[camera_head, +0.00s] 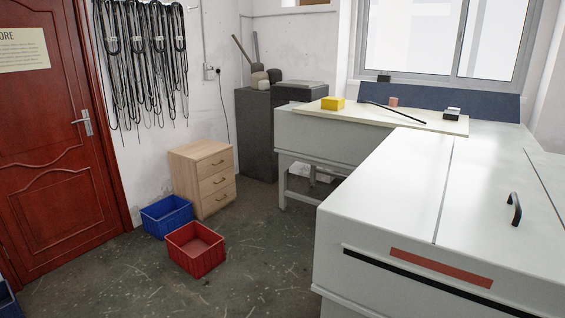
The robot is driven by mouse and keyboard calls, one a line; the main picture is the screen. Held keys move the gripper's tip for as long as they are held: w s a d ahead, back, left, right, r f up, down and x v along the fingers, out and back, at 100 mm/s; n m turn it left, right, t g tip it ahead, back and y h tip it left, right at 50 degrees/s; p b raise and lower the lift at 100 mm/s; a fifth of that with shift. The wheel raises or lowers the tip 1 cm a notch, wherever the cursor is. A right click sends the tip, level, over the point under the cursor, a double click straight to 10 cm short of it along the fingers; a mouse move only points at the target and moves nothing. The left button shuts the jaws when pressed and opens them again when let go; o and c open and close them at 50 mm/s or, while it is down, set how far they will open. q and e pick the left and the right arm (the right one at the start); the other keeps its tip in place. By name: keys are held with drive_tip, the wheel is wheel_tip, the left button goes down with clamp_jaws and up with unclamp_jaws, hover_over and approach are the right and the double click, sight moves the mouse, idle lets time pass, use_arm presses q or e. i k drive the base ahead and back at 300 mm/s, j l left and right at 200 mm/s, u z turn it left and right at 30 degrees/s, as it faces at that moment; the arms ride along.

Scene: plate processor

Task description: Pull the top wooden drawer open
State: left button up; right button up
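A light wooden drawer cabinet (187,168) stands on the floor against the far wall, left of the middle of the head view. Its front has three drawers, each with a small curved handle. The top wooden drawer (214,164) looks closed, flush with the drawers below it. Neither of my grippers shows in the head view, so their state and distance from the cabinet are hidden.
A blue crate (150,226) and a red crate (174,255) stand on the floor in front of and beside the cabinet. A large white machine (400,210) fills the right side. A red door (45,150) is at left. Open floor (262,240) lies between crates and machine.

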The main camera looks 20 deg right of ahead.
sight(210, 166)
drive_tip(key=z, duration=0.2)
drive_tip(key=i+u, duration=0.4)
drive_tip(key=i, duration=0.5)
drive_tip(key=i+j, duration=0.1)
drive_tip(key=i, duration=0.65)
drive_tip(key=i+j+z, duration=0.15)
drive_tip(key=i, duration=0.6)
drive_tip(key=i+l+z, duration=0.25)
drive_tip(key=z, duration=0.2)
drive_tip(key=i+z, duration=0.9)
drive_tip(key=i+j+z, duration=0.15)
drive_tip(key=i+z, duration=0.3)
drive_tip(key=i+l+u, duration=0.2)
drive_tip(key=i, duration=0.35)
drive_tip(key=i+l+u, duration=0.2)
drive_tip(key=i, duration=0.35)
drive_tip(key=i+j, duration=0.05)
drive_tip(key=j, duration=0.1)
